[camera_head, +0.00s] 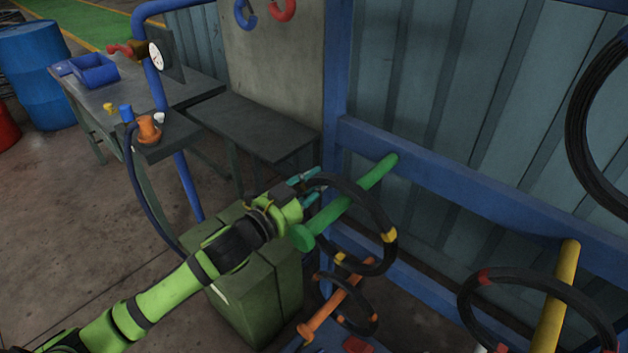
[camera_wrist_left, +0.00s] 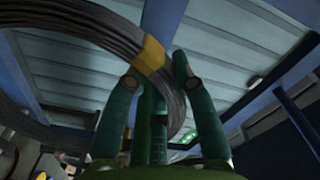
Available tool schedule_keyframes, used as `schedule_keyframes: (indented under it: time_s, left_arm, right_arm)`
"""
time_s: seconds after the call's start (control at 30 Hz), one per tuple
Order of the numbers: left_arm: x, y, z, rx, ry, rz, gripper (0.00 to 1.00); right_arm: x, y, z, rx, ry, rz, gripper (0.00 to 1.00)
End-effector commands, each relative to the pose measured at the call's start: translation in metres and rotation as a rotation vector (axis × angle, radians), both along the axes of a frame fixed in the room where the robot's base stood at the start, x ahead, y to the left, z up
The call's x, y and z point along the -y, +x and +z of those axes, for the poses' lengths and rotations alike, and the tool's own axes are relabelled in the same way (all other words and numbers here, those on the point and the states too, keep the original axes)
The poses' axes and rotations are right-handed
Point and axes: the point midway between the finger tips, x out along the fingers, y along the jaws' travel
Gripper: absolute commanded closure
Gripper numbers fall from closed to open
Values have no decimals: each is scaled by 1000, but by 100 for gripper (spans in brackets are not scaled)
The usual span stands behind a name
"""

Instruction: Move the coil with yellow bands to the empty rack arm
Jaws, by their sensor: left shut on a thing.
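The black coil with yellow bands (camera_head: 374,212) is a large ring at the green rack arm (camera_head: 376,172). The green arm appears to pass through the ring, its disc end sticking out toward me; I cannot tell whether they touch. My left gripper (camera_head: 309,187) is shut on the coil's upper left edge. In the left wrist view, the coil (camera_wrist_left: 85,28), with one yellow band, runs between the teal fingers (camera_wrist_left: 157,90). My right gripper is not in view. No clearly empty rack arm shows in the head view.
A smaller coil with orange bands (camera_head: 368,300) hangs on an orange rack arm (camera_head: 335,301) below. A coil with red bands (camera_head: 535,282) is at the yellow rack arm (camera_head: 556,303). Another black coil (camera_head: 577,135) is at the right edge. A green cabinet (camera_head: 246,300) stands beneath my left arm.

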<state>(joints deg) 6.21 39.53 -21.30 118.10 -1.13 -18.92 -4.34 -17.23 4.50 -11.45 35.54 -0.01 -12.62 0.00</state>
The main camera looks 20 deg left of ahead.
Motion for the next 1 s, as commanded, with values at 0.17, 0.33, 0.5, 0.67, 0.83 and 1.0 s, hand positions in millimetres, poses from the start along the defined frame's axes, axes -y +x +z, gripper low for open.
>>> schedule_keyframes:
  time_s: [0.17,0.33,0.5,0.67,0.83,1.0]
  left_arm:
    - [0,0,1,10,-6,-3,100]
    - [0,0,1,9,-7,-3,100]
    - [0,0,0,9,-7,-2,100]
    - [0,0,-2,9,-7,-2,100]
    - [0,0,-5,9,-7,-2,100]
    - [0,0,-5,9,-7,-3,100]
  right_arm:
    - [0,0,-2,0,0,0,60]
    - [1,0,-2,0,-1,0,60]
    - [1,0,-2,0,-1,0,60]
    - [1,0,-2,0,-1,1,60]
    - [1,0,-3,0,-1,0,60]
    - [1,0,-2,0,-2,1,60]
